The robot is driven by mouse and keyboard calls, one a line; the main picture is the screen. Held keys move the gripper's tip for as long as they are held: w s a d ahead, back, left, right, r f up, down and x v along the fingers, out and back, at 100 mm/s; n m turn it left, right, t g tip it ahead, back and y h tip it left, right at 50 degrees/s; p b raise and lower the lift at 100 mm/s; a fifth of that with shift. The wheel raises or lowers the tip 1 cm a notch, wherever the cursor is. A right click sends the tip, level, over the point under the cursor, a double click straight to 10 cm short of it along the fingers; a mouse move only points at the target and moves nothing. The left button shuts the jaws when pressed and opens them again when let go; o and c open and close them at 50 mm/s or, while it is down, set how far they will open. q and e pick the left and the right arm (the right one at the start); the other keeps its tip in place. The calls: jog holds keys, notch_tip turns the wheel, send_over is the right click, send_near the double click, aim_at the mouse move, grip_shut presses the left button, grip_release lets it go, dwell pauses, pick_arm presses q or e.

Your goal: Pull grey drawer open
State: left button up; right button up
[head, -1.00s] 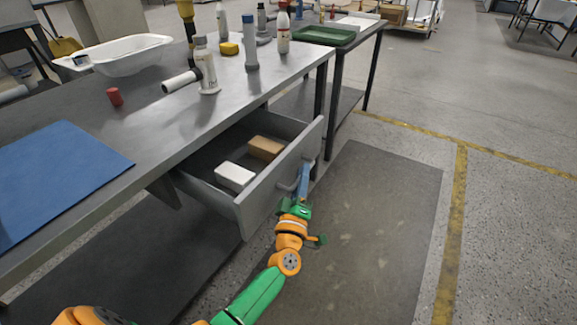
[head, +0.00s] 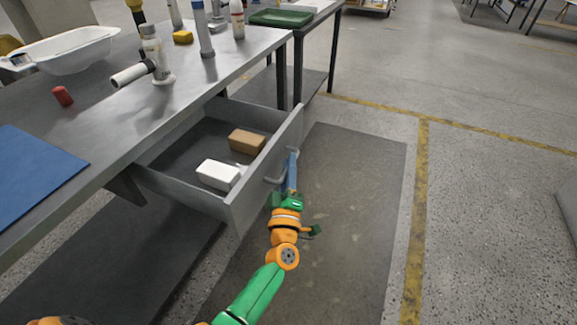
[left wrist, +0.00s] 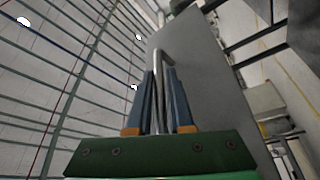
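The grey drawer (head: 180,202) is pulled well out from under the grey workbench. Inside lie a white box (head: 218,174) and a brown box (head: 247,141). My left gripper (head: 291,166) is at the outer side of the drawer front, on its bar handle (head: 272,180). In the left wrist view the two blue fingers (left wrist: 160,100) stand on either side of the metal handle (left wrist: 162,62), closed around it. The grey drawer front fills the area to their right (left wrist: 208,90). My right gripper is not in view.
The workbench top holds a blue mat (head: 35,185), a red cylinder (head: 62,96), a white tub (head: 65,50) and several bottles. A second table with a green tray (head: 281,17) stands behind. The dark floor mat (head: 345,190) right of the drawer is clear.

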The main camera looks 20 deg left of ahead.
pick_arm(q)
jog(key=shift+o, duration=1.4)
